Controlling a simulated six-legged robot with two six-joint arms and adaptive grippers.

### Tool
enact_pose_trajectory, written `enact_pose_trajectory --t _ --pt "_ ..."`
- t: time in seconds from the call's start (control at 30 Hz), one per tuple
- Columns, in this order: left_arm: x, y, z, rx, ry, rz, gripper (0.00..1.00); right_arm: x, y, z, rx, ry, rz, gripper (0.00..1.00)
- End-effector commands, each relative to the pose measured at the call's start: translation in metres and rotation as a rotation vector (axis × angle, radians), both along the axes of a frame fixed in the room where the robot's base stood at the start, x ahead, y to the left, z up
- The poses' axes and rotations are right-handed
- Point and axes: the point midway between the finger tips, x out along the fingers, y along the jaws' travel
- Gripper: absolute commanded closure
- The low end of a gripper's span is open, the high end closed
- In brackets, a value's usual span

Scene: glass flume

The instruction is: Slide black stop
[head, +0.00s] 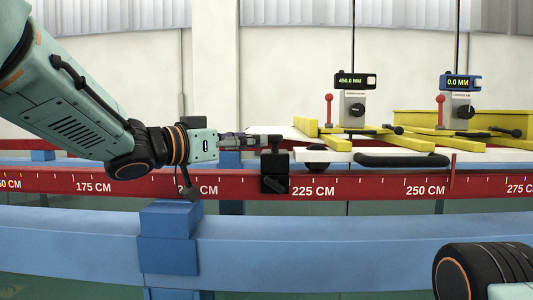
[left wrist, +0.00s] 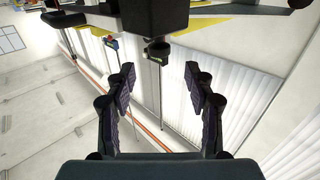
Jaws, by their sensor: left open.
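The black stop (head: 275,178) sits on the red rail (head: 360,183) with white centimetre marks, a little left of the 225 CM mark. A short post stands up from its block. My left gripper (head: 272,141) reaches in from the left, level with the top of the stop, and its fingertip overlaps that top. In the left wrist view the gripper (left wrist: 158,74) is open and empty. Contact cannot be told. My right gripper is out of view.
Right of the stop, a white carriage (head: 375,157) with a black handle (head: 402,160) sits over the rail. Behind are yellow frames (head: 400,141) with gauges reading 450.0 MM (head: 355,81) and 0.0 MM (head: 460,82). A blue beam (head: 330,238) runs in front.

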Motion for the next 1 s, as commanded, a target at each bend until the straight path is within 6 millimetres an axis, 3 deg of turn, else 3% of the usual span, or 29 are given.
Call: enact_pose_trajectory --t 0.03,0.13,0.7,1.0 --pt "0.002 -0.004 -0.004 0.001 -0.004 -0.001 0.46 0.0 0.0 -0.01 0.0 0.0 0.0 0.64" --pt "0.005 -0.008 -0.001 -0.001 -0.002 -0.001 0.46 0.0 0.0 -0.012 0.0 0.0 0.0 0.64" --pt "0.055 -0.059 0.003 -0.001 -0.001 0.0 0.46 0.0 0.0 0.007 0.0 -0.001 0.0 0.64" --pt "0.06 -0.063 0.002 -0.003 -0.001 0.001 0.46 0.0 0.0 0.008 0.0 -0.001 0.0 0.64"
